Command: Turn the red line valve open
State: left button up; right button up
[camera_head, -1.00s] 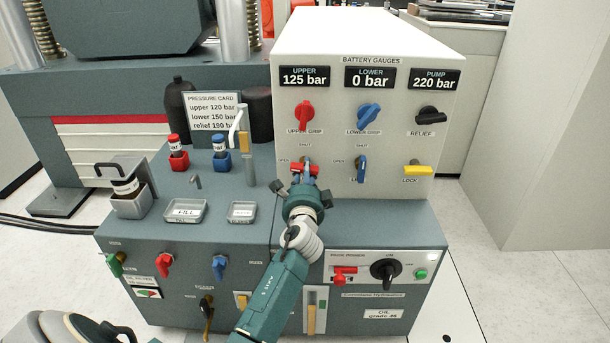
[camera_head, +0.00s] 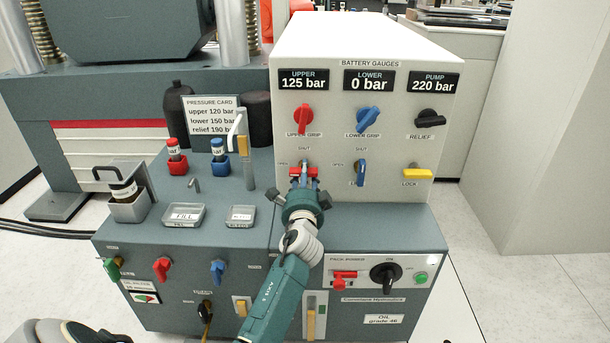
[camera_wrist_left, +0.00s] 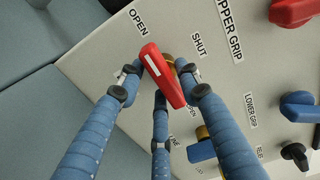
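The red line valve (camera_head: 312,172) is a small lever on the battery gauge panel, below the red upper grip knob (camera_head: 303,117). It lies about level, its white-striped end toward the OPEN label at left; SHUT is above. In the left wrist view the red lever (camera_wrist_left: 163,76) is between the fingers of my left gripper (camera_wrist_left: 160,80), with small gaps visible beside it. My left gripper (camera_head: 304,178) is in front of the valve in the head view and partly covers it. Finger contact is not clear.
A blue line valve (camera_head: 361,173) and yellow lock lever (camera_head: 417,174) are to the right. Blue lower grip (camera_head: 368,119) and black relief (camera_head: 429,118) knobs are above. The upper gauge (camera_head: 303,80) reads 125 bar. A white-handled lever (camera_head: 244,150) stands left of the panel.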

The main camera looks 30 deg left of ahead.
pick_arm(q)
jog(key=shift+s, duration=0.1)
jog(key=v, duration=1.2)
jog(key=shift+a, duration=0.1)
